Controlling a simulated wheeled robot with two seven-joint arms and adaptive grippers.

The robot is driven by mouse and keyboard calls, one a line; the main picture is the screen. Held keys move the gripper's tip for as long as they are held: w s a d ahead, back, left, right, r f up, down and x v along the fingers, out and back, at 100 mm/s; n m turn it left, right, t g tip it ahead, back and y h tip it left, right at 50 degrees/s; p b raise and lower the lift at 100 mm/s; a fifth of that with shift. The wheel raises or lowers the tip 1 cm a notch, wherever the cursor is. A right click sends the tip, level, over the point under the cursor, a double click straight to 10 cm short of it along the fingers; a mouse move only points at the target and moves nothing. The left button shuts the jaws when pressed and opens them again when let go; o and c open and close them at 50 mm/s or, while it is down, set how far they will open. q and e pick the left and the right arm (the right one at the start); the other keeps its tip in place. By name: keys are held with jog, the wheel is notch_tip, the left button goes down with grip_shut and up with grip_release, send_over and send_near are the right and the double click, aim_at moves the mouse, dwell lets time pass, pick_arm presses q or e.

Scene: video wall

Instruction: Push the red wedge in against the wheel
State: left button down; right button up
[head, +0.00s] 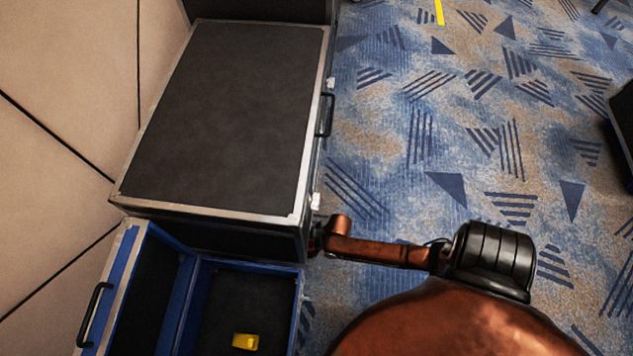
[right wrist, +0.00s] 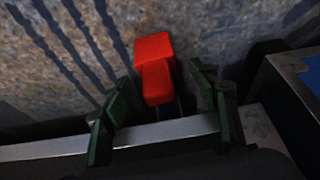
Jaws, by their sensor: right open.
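The red wedge (right wrist: 154,72) shows in the right wrist view, on the carpet beside the metal edge (right wrist: 165,131) of a case. My right gripper (right wrist: 163,92) is open, its green-padded fingers on either side of the wedge's near part. I cannot tell whether the fingers touch it. In the head view my right arm reaches left to the side of the closed black case (head: 225,115); the gripper is mostly hidden there, and the wedge does not show. No wheel can be made out in either view. My left gripper is not in view.
An open blue-edged case (head: 193,305) stands at the bottom left, with a yellow object (head: 245,341) inside. A pale panelled wall (head: 65,90) is on the left. Patterned carpet (head: 450,120) lies open to the right. A dark object (head: 622,125) stands at the right edge.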

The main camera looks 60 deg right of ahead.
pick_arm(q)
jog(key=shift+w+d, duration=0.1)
pick_arm(e)
jog(key=v, duration=1)
jog(key=shift+s+r, duration=0.15)
jog(key=shift+s, duration=0.1)
